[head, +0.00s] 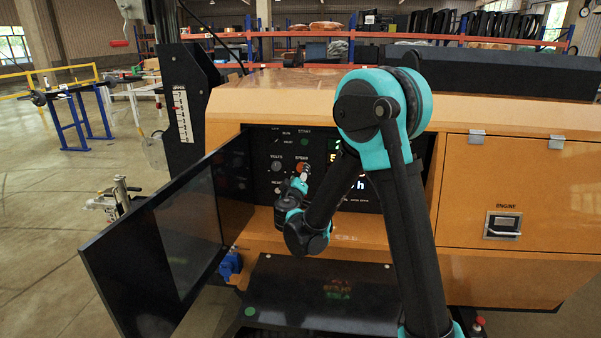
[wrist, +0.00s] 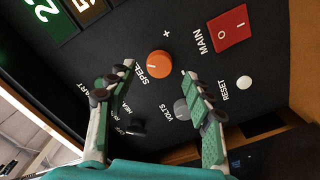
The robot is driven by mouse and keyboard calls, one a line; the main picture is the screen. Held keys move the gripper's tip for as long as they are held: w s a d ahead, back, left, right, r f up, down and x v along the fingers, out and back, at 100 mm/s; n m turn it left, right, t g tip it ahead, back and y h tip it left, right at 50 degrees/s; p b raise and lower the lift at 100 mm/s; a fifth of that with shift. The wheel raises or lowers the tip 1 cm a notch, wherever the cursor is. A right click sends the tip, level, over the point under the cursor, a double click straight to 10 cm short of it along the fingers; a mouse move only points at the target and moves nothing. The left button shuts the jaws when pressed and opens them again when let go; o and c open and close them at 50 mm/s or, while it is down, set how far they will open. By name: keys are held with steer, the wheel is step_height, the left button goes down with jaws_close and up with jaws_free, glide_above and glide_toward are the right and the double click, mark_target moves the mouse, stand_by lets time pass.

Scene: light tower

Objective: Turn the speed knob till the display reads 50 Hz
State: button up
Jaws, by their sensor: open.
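The orange speed knob (wrist: 159,64) sits on the black control panel (wrist: 250,75), beside a SPEED label; in the head view the knob (head: 301,167) shows just above my gripper. My gripper (wrist: 157,72) is open, with one finger on each side of the knob in the picture and clear gaps. I cannot tell how far its tips are from the panel. The display (wrist: 48,12) shows green digits and yellow-orange digits, cut off at the top of the wrist view. My arm partly hides it in the head view (head: 334,157), so the Hz value is unclear.
A grey VOLTS knob (wrist: 181,110) lies close by one finger. A red MAIN switch (wrist: 229,27), a white RESET button (wrist: 244,82) and a black knob (wrist: 135,127) are around it. The open dark panel door (head: 155,245) stands left of my arm.

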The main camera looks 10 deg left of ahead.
mark_target(301, 168)
steer(key=w, duration=0.3)
steer(key=shift+w, duration=0.2)
steer(key=c, duration=1.2)
